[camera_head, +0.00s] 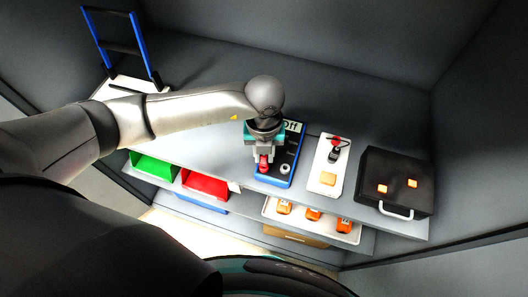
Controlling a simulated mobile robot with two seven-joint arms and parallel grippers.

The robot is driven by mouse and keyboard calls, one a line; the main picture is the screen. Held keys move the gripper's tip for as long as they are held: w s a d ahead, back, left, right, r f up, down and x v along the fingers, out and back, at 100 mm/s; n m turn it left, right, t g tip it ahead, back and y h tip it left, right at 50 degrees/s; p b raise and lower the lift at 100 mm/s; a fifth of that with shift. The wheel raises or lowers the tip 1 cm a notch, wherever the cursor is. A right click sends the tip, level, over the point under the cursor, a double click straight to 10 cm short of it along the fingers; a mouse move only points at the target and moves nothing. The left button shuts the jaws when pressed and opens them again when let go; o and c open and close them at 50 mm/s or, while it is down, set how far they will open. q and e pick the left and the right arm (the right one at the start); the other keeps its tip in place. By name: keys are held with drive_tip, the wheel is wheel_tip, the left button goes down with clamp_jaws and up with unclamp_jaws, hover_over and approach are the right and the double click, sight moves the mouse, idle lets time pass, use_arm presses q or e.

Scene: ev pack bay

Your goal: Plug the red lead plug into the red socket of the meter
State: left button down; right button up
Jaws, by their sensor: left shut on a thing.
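The meter (292,158) lies on the shelf, a dark panel in a blue frame with a display reading "Off". My left gripper (264,157) is over its left part and shut on the red lead plug (263,166). The plug is over the near left of the meter. The red socket is hidden or cannot be told apart from the plug, so I cannot tell whether they touch. A pale round socket or knob (285,169) shows just right of the plug. My right gripper is not in view.
Right of the meter is a white tray (319,165) with a black-and-red item and an orange block. Further right is a black case (394,178). Green (153,168) and red (205,184) bins sit below left. A blue-framed cart (150,50) stands back left.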

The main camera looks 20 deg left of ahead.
use_arm(q)
drive_tip(key=shift+f+b, duration=0.6)
drive_tip(key=shift+f, duration=0.25)
idle(1.1)
drive_tip(key=c, duration=0.6)
unclamp_jaws()
drive_tip(key=shift+c, duration=0.2)
drive_tip(key=shift+o, duration=0.3)
drive_tip(key=o, duration=0.4)
drive_tip(key=shift+r+p, duration=3.5)
drive_tip(key=shift+r, duration=0.6)
